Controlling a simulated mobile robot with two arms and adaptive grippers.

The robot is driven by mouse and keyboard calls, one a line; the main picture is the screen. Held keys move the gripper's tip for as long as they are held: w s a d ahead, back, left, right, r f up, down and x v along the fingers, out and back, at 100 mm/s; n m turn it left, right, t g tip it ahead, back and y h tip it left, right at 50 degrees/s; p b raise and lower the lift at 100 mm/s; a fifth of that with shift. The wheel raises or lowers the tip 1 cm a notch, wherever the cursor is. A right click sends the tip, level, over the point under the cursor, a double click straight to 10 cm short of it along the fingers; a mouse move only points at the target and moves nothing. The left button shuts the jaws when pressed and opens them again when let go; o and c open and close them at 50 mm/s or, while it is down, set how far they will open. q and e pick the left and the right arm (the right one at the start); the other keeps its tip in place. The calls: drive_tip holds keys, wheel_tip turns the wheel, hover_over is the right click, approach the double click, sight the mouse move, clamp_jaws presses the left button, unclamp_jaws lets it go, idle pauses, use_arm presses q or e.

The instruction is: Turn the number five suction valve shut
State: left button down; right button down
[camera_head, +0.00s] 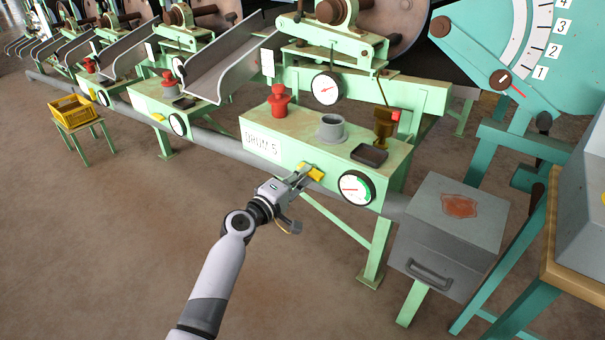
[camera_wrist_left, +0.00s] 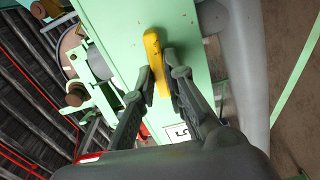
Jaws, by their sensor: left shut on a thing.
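The yellow valve lever (camera_head: 316,174) is on the front face of the green machine labelled DRUM 5 (camera_head: 262,144). It also shows in the left wrist view (camera_wrist_left: 152,50), reaching in between the fingers. My left gripper (camera_head: 304,173) is at the lever, with its fingers (camera_wrist_left: 161,80) on either side of it and shut on it. The gripper hides part of the lever in the head view. A round gauge (camera_head: 355,188) with a green band sits to the right of the lever. My right gripper is not in view.
A grey box (camera_head: 450,235) with a handle stands right of the machine, beside a wooden-topped table (camera_head: 570,270). Similar green machines with grey chutes (camera_head: 232,65) run to the left. A yellow crate (camera_head: 72,111) stands on a small stand. The floor in front is clear.

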use_arm(q)
drive_tip(key=shift+a+n, duration=0.1)
drive_tip(key=shift+n, duration=0.3)
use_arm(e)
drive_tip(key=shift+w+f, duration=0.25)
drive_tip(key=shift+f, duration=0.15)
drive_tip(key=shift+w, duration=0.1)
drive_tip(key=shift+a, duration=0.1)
use_arm(q)
drive_tip(key=c, duration=1.6)
unclamp_jaws()
drive_tip(key=shift+c, duration=0.2)
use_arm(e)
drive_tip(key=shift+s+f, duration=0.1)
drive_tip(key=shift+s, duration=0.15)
use_arm(q)
drive_tip(key=v, duration=1.2)
drive_tip(key=shift+f, duration=0.1)
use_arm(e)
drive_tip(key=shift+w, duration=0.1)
